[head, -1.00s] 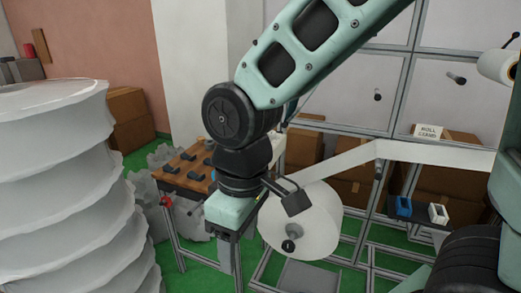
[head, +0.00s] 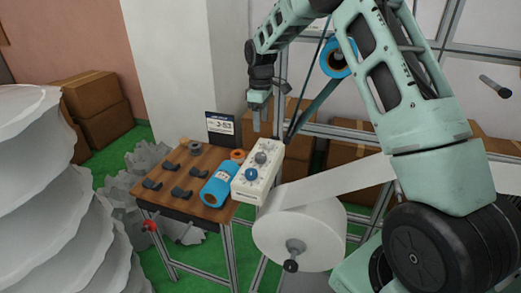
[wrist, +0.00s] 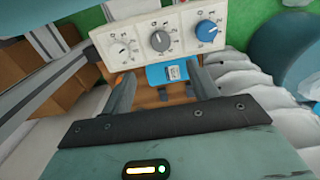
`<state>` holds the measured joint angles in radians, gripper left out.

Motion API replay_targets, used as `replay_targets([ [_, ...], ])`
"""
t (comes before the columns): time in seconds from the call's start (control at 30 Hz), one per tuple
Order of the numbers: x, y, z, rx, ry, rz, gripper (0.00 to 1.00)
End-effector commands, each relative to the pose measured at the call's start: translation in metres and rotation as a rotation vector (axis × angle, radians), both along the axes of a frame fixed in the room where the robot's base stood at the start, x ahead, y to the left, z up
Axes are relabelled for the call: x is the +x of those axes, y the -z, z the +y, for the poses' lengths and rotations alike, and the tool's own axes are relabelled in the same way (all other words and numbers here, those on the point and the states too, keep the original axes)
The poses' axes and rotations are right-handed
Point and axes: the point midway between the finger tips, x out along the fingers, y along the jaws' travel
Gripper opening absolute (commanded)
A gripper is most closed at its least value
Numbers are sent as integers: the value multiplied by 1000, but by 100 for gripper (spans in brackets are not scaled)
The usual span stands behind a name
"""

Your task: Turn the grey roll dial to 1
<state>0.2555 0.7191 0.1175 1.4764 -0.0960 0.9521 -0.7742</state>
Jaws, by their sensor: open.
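A white control box (head: 243,187) with dials stands at the right edge of the wooden table. Its grey dial (head: 260,157) sits between a blue dial (head: 251,174) and a pale dial (head: 271,144). In the wrist view the grey dial (wrist: 160,40) is the middle one of three, with the blue dial (wrist: 207,30) to its right. The marks around it are too small to read surely. My gripper (head: 257,127) is open and empty, pointing down above the box's far end. In the wrist view its fingers (wrist: 163,82) are apart and do not touch the dial.
A blue roll (head: 217,186) and several black holders (head: 181,192) lie on the table (head: 165,195). A large white roll (head: 300,235) hangs in front, its web running right. A frame post and a blue spool (head: 338,59) are near my arm. White pleated stacks (head: 45,200) stand left.

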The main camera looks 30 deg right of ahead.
Motion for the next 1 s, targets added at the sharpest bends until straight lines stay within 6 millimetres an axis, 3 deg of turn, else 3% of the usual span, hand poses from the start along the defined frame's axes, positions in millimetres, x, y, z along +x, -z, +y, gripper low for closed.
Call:
replay_targets([
  [0.4, -1, 85, 2, 1, 0, 5, 59],
  [0.6, -1, 116, 1, 0, 0, 3, 59],
  [1.0, 0, 133, 1, 0, 1, -1, 59],
])
